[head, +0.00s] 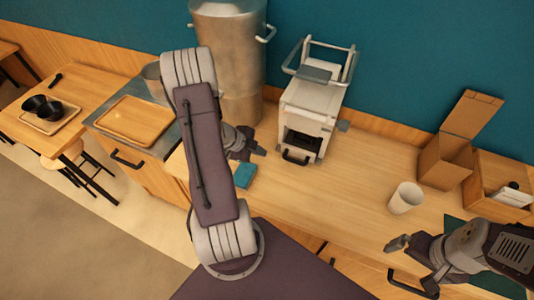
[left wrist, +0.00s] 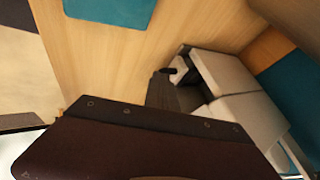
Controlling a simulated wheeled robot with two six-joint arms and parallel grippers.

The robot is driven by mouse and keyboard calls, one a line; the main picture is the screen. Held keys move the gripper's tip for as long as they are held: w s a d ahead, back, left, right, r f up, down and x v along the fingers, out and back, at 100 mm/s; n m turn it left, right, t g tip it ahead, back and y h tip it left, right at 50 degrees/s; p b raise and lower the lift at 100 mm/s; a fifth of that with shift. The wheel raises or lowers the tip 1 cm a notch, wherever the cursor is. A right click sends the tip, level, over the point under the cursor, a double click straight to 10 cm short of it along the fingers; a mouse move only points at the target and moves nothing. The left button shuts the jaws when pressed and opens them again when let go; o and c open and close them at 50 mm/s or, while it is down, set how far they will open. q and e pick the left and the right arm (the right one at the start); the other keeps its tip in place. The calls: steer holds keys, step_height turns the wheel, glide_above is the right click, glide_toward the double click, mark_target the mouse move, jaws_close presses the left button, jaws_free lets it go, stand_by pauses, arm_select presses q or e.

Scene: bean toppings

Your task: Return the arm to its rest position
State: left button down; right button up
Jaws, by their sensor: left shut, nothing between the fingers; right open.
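My left arm rises across the middle of the head view, and my left gripper (head: 258,150) is beyond it, above the counter, shut and empty. It is between the tall metal pot and the white machine, with a blue cloth (head: 243,175) lying just below it in the picture. The arm hides part of the gripper. My right gripper (head: 411,265) is open and empty at the lower right, over the counter's front edge, below a white cup (head: 405,198). The left wrist view shows the blue cloth (left wrist: 112,8) at the top and the counter.
A white machine (head: 305,115) with a handle stands on the counter (head: 340,190); it also shows in the left wrist view (left wrist: 232,95). A metal pot (head: 235,60) stands behind my left arm. A cardboard box (head: 447,160) is at right, a wooden tray (head: 135,122) at left.

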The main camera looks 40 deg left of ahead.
arm_select(q)
steer(key=shift+r, duration=0.15)
steer(key=shift+a, duration=0.1)
steer(key=w+d+r+m+t+b, duration=0.1)
steer(key=w+d+r, duration=0.4)
steer(key=d, duration=0.3)
steer(key=w+d+r+m+t+b, duration=0.1)
steer(key=w+d+r, duration=0.4)
steer(key=d, duration=0.3)
steer(key=s+d+f+n+g+y, duration=0.1)
steer(key=s+f+n+g, duration=0.1)
steer(key=s+n, duration=0.6)
steer(key=s+d+f+n+g+y, duration=0.1)
steer(key=s+n+g+y, duration=0.1)
steer(key=s+n+g, duration=0.3)
steer(key=s+n+b, duration=0.1)
steer(key=s+n, duration=0.2)
steer(key=s, duration=0.3)
steer(key=shift+d+f+n, duration=0.2)
steer(key=shift+f+n, duration=0.1)
steer(key=shift+f, duration=0.05)
